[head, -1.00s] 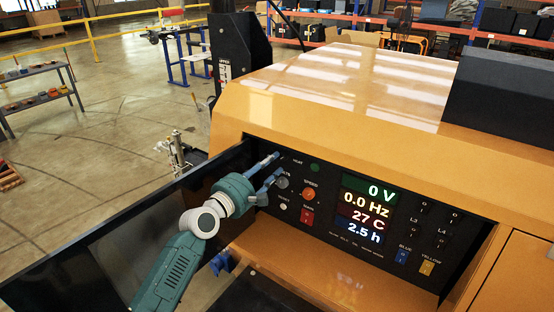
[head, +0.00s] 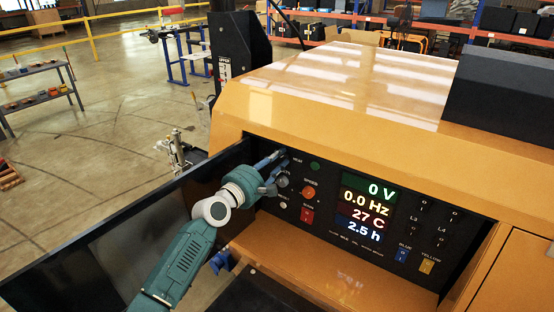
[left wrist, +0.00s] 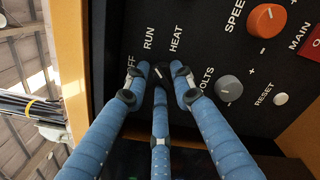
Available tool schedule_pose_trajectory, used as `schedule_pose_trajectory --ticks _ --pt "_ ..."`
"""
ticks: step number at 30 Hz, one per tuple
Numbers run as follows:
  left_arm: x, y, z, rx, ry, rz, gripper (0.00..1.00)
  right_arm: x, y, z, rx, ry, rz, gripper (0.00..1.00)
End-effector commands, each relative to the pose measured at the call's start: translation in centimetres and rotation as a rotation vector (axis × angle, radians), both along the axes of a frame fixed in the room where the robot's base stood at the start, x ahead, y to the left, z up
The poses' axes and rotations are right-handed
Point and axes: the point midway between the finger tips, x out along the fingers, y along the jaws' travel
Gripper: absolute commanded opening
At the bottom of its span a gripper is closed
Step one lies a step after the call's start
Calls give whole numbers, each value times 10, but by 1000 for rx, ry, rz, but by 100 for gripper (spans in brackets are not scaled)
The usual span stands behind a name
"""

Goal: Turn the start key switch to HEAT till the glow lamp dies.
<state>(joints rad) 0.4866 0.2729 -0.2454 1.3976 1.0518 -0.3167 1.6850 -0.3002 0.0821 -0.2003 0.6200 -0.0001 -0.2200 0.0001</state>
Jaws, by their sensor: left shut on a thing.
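The start key switch (left wrist: 159,73) shows in the left wrist view as a small dark knob with a pale mark, below the labels OFF, RUN and HEAT. The fingers of my left gripper (left wrist: 158,85) are shut on it from both sides and partly hide it. In the head view my left gripper (head: 276,163) is at the upper left of the control panel (head: 329,219), and its fingers cover the switch there. A dark green lamp (head: 315,166) beside the HEAT label looks unlit; I cannot tell if it is the glow lamp. My right gripper is not in view.
The grey volts knob (left wrist: 229,88) is close to the right finger. An orange speed knob (head: 308,193) and a red main switch (head: 307,216) are to the right. The lit display (head: 368,215) reads 0 V, 0.0 Hz, 27 C, 2.5 h. An open dark door (head: 110,235) flanks my arm.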

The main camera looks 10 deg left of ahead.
Motion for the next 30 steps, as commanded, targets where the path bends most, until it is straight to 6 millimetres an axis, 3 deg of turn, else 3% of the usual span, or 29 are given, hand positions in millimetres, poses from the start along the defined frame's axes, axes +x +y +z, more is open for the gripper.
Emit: schedule_pose_trajectory --ticks 8,30 --pt "0 1 2 95 -46 3 0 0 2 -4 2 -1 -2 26" --pt "0 -2 3 621 -265 5 0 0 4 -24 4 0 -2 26"
